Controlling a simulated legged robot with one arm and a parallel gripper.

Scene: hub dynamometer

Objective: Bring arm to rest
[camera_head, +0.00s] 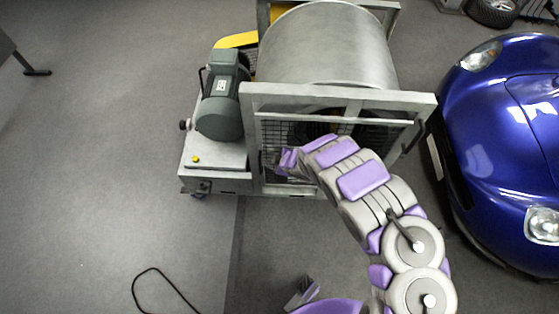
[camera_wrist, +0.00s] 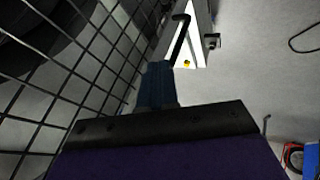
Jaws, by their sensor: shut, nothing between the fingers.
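My arm reaches from the bottom right of the head view up to the front of the dynamometer (camera_head: 330,45). My gripper (camera_head: 272,160) is at the front mesh guard (camera_head: 275,135), near its lower left. In the wrist view my gripper (camera_wrist: 157,68) shows as dark blue fingers held together, with nothing seen between them. The black wire mesh (camera_wrist: 75,70) runs close along their left side. A black bent handle (camera_wrist: 180,38) stands just beyond the fingertips. I cannot tell whether the fingers touch the mesh or the handle.
A grey-green motor (camera_head: 220,105) stands on the base left of the guard frame (camera_head: 340,97). A blue car (camera_head: 510,140) stands close on the right. A black cable (camera_head: 160,275) lies on the floor at lower left. The left floor is mostly clear.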

